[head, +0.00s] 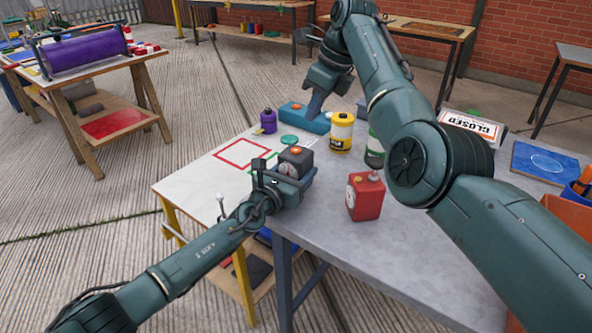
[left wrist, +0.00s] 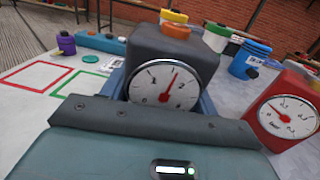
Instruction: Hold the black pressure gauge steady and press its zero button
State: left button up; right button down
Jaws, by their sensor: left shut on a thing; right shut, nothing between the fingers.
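The black pressure gauge (head: 295,163) stands upright near the table's left front edge, with an orange button (head: 296,150) on its top. Its white dial (left wrist: 163,87) faces the left wrist camera, the needle pointing up and slightly right. The button also shows in the left wrist view (left wrist: 174,17). My left gripper (head: 285,180) is shut on the gauge's lower body; its fingers are partly hidden. My right gripper (head: 316,103) is shut and empty, fingers downward, beyond the gauge and by a blue box (head: 318,122); I cannot tell whether it touches the box.
A red gauge (head: 366,200) stands to the right of the black one. A yellow jar (head: 342,138), purple bottle (head: 268,122) and green disc (head: 289,140) are behind. Red (head: 243,153) and green outlines mark the white tabletop. The grey front right tabletop is clear.

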aim_at(298, 152)
dwell(0.3)
jog(key=w+d+r+n+t, duration=0.2)
jog(key=w+n+t, duration=0.2)
jog(key=n, duration=0.6)
jog(key=s+a+n+t+y, duration=0.1)
jog(key=s+a+n+t, duration=0.3)
jog(key=n, duration=0.6)
jog(key=shift+n+g, duration=0.3)
jog(key=shift+g, duration=0.6)
jog(key=shift+w+a+f, duration=0.15)
jog(key=shift+a+f, duration=0.05)
jog(key=shift+f, duration=1.4)
jog(key=shift+w+a+f, duration=0.15)
jog(key=shift+a+f, duration=0.05)
jog(key=shift+f, duration=1.35)
jog(key=shift+w+a+f, duration=0.15)
jog(key=shift+a+f, duration=0.05)
jog(key=shift+f, duration=1.4)
